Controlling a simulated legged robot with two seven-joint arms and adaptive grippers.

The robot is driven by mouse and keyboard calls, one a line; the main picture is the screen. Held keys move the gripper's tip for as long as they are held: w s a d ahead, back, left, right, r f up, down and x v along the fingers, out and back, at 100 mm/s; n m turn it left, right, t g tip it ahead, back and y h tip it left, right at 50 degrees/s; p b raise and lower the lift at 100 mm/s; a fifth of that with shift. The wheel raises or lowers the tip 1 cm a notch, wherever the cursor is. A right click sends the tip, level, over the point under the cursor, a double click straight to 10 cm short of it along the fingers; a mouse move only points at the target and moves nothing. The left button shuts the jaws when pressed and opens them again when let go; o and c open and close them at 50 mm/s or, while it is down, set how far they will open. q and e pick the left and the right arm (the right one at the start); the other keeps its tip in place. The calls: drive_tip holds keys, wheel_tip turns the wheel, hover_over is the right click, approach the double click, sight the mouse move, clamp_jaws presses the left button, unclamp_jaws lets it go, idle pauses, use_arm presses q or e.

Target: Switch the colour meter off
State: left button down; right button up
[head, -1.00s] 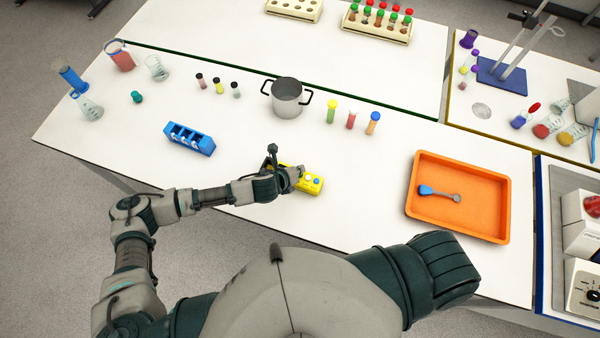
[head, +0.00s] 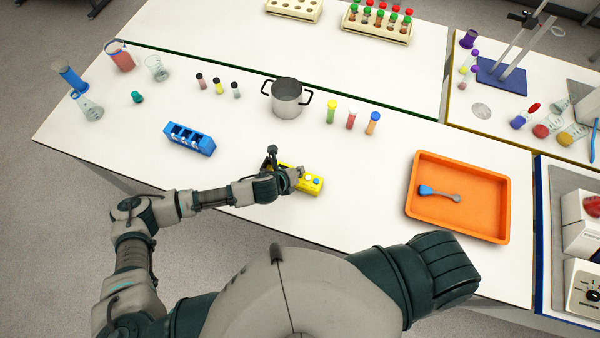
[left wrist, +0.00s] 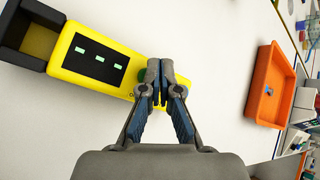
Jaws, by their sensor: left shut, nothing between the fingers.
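The colour meter (head: 314,188) is a yellow box on the white bench in front of me. In the left wrist view, the meter (left wrist: 62,64) has a dark display (left wrist: 97,59) with several green marks lit and an open black compartment (left wrist: 28,30) at one end. My left gripper (left wrist: 160,70) is shut and empty, its fingertips over the end away from the compartment. A green button (left wrist: 142,75) shows partly behind the fingers. In the head view my left gripper (head: 298,174) hides part of the meter; I cannot tell whether it touches. My right gripper is out of view.
A blue rack (head: 190,139) stands to the left and a metal pot (head: 287,98) behind the meter. Several capped vials stand beside the pot. An orange tray (head: 485,232) holding a blue-handled tool (head: 428,190) lies to the right. Bench between meter and tray is clear.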

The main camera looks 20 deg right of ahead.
use_arm(q)
drive_tip(key=shift+f, duration=0.5)
idle(0.6)
drive_tip(key=shift+r, duration=0.1)
drive_tip(key=shift+r+p, duration=0.75)
drive_tip(key=shift+r, duration=0.05)
drive_tip(key=shift+r, duration=2.45)
